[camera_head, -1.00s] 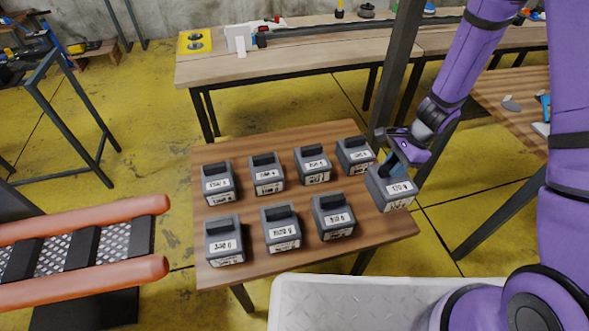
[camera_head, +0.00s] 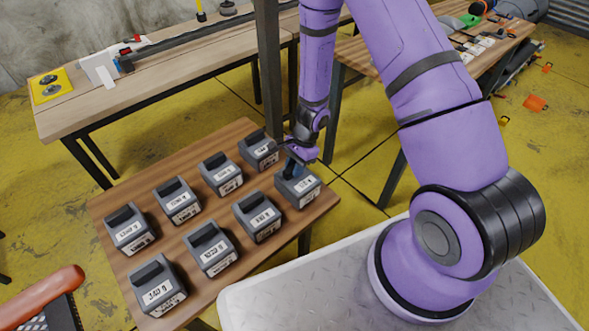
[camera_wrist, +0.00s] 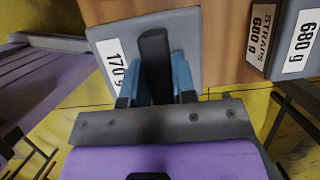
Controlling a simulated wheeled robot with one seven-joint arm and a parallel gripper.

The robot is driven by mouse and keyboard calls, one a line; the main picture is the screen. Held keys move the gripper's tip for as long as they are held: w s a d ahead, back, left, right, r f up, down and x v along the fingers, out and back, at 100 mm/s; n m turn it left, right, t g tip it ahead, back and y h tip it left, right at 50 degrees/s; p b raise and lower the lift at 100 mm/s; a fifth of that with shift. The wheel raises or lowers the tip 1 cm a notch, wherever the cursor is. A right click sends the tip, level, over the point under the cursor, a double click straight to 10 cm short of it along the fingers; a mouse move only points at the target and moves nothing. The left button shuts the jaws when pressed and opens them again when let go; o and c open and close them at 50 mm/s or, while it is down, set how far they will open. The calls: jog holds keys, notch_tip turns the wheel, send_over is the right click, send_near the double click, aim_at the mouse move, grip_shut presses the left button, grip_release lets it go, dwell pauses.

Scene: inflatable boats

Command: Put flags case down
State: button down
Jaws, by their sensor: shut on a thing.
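My gripper (camera_head: 293,166) is shut on the dark handle of a grey case (camera_head: 300,190) at the right corner of the wooden table (camera_head: 325,207). In the wrist view, the blue fingers (camera_wrist: 155,75) pinch that handle from both sides. The held case (camera_wrist: 200,40) carries a white label reading 170 g; the word "flags" is not legible. The case is upright, in line with the front row of cases. I cannot tell whether its base touches the tabletop or is slightly above it.
Several similar grey cases stand in two rows on the table, the closest being the front-row neighbour (camera_head: 257,217) and a back-row case (camera_head: 259,150). A neighbour marked STRAPS (camera_wrist: 262,35) shows in the wrist view. A long workbench (camera_head: 170,75) stands behind.

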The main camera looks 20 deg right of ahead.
jog(key=shift+f, duration=0.65)
jog(key=shift+f, duration=0.1)
jog(key=c, duration=0.9)
grip_release()
jog(key=v, duration=1.2)
jog(key=s+a+r+n+t, duration=0.1)
jog(key=s+r+n, duration=0.25)
jog(key=r, duration=0.95)
jog(key=s+r+n+t, duration=0.15)
jog(key=r+n, duration=0.25)
jog(key=r, duration=0.9)
jog(key=s+d+r+n+t+h, duration=0.1)
jog(key=s+r+n, duration=0.1)
jog(key=s+r, duration=0.2)
jog(key=s+d+r+n+t+h, duration=0.1)
jog(key=s+r+n, duration=0.1)
jog(key=s+r, duration=0.3)
jog(key=s+d+r+n+t+h, duration=0.1)
jog(key=s+r+n+t+h, duration=0.1)
jog(key=s, duration=0.7)
jog(key=shift+s+d+r+n, duration=0.15)
jog(key=shift+r+n, duration=0.1)
jog(key=shift+r, duration=0.4)
jog(key=shift+s+d+r+n, duration=0.15)
jog(key=shift+r+n, duration=0.05)
jog(key=shift+r, duration=0.5)
